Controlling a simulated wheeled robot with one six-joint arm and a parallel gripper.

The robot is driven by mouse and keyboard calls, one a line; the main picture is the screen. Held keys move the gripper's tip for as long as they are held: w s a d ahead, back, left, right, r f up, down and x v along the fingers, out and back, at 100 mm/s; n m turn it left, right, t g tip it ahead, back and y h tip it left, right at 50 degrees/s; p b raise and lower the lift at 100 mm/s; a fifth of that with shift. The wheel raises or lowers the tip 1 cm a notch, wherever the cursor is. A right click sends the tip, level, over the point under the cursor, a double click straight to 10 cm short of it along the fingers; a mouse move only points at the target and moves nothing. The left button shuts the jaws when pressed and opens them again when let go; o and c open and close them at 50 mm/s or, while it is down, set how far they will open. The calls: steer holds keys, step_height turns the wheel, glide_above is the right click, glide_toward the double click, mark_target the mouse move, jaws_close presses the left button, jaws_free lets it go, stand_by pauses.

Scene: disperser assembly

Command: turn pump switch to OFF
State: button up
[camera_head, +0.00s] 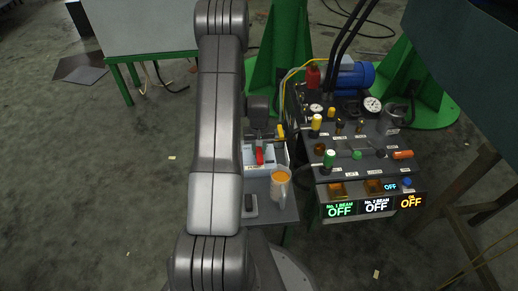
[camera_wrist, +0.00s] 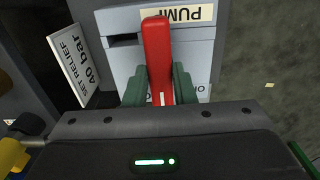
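The pump switch is a red lever (camera_wrist: 157,50) on a light grey box (camera_wrist: 125,62), under an upside-down label reading PUMP (camera_wrist: 190,14). In the wrist view, my gripper (camera_wrist: 160,88) has one green finger on each side of the lever, with no clear gap, so it looks shut on it. Another label, partly hidden behind the right finger, shows only an O. In the head view, the red lever (camera_head: 259,157) shows on the pale box beside the console, with my dark gripper (camera_head: 258,137) just above it. The lever's lower end is hidden by the gripper body.
The console (camera_head: 345,172) with valves, gauges and lit OFF displays is to the right. A "SET RELIEF 40 bar" sign (camera_wrist: 77,62) stands left of the lever.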

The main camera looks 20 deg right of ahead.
steer(key=shift+c, duration=0.6)
steer(key=shift+n, duration=0.4)
steer(key=n, duration=0.3)
steer(key=shift+n, duration=0.3)
steer(key=n, duration=0.4)
steer(key=shift+n, duration=0.3)
steer(key=n, duration=0.4)
steer(key=shift+n, duration=0.3)
steer(key=n, duration=0.4)
steer(key=shift+n, duration=0.3)
